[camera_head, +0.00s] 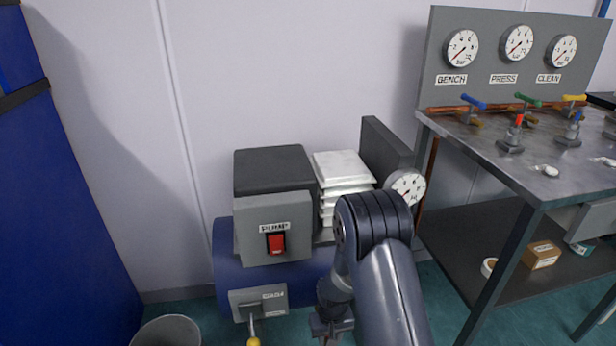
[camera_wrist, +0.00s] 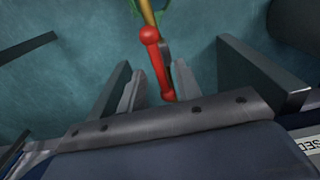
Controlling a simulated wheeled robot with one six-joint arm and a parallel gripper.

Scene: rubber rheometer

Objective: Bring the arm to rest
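My arm comes down in front of the compressor in the head view, with a dark link in the foreground. I cannot tell how far the handle lies from the fingers in depth.
The compressor has a red switch (camera_head: 277,243) and a gauge (camera_head: 407,187). A yellow-tipped lever (camera_head: 253,340) hangs below it. A grey bin (camera_head: 167,331) stands lower left, a blue cabinet (camera_head: 55,200) at left. A bench (camera_head: 500,165) with valves and gauges stands at right.

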